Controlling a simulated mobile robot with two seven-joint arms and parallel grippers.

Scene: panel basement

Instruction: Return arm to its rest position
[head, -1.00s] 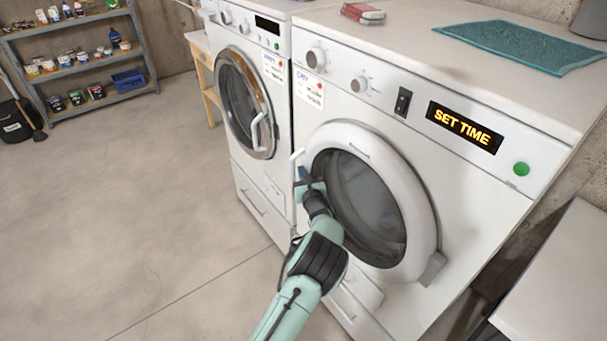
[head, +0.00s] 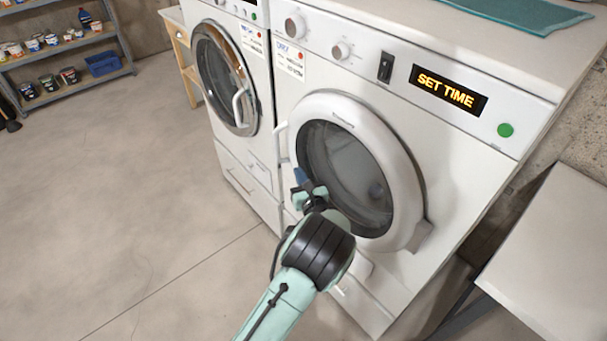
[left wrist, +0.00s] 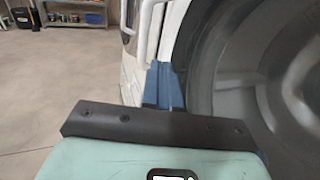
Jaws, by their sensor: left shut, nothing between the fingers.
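My left arm, mint green with black joints, comes in from the bottom of the head view. Its gripper (head: 300,176) is in front of the lower left part of the dryer's round door (head: 407,160), close to the door handle (head: 280,143). The gripper's blue fingers are shut and empty; they also show in the left wrist view (left wrist: 160,85) beside the door's round window (left wrist: 245,75). The door appears shut. Whether the fingers touch the door or handle I cannot tell. My right gripper is not in view.
The dryer's display (head: 447,90) reads "SET TIME". A washer (head: 225,135) stands to its left and a light-topped table (head: 545,255) to its right. A shelf (head: 75,85) with containers stands at the back left. The floor at left is clear.

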